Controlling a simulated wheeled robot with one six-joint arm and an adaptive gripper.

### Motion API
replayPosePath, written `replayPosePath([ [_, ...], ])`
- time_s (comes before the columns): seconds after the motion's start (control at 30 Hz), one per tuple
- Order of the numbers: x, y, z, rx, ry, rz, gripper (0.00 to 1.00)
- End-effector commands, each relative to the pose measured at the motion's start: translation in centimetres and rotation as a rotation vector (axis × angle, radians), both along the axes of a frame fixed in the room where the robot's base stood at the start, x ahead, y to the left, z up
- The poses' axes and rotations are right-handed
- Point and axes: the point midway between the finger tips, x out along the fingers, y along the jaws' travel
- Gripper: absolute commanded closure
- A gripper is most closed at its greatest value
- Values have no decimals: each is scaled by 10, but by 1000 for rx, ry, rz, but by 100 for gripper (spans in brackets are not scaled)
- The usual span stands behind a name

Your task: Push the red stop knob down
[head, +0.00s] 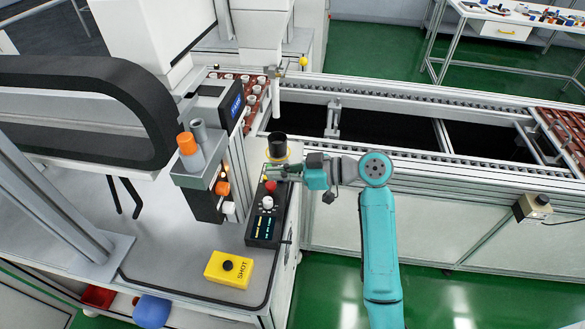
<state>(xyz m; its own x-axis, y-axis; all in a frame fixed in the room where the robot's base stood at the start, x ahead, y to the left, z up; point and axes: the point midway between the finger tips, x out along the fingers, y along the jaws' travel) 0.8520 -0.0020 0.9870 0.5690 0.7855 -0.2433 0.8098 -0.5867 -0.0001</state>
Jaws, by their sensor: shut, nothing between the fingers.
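The red stop knob (271,187) sits on top of a black control box (257,228), above a white knob (267,203) on the same box. My gripper (268,172) is shut and empty. It reaches in from the right and shows just above the red knob in the picture, close to it. From this one view I cannot tell whether the fingertips touch the knob or how high they are over it. The knob's upper edge is near the fingers and is partly hard to make out.
A black cylinder on a yellow ring (277,150) stands just behind my gripper. A yellow box with a black button (229,268) lies in front of the control box. A holder with orange-topped tools (195,165) stands to the left. The conveyor (430,172) runs off to the right.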

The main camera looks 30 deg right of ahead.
Motion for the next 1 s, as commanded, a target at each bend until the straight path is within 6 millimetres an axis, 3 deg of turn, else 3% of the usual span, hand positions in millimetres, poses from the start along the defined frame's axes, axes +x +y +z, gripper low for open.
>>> replayPosePath([
  [0.2, 0, -1, -23, 2, 1, -1, 100],
  [0.67, -1, -1, -29, 1, 0, -1, 100],
  [0.83, -1, -1, -46, 2, 5, -1, 100],
  [1.0, -1, -1, -49, 0, 2, -1, 100],
])
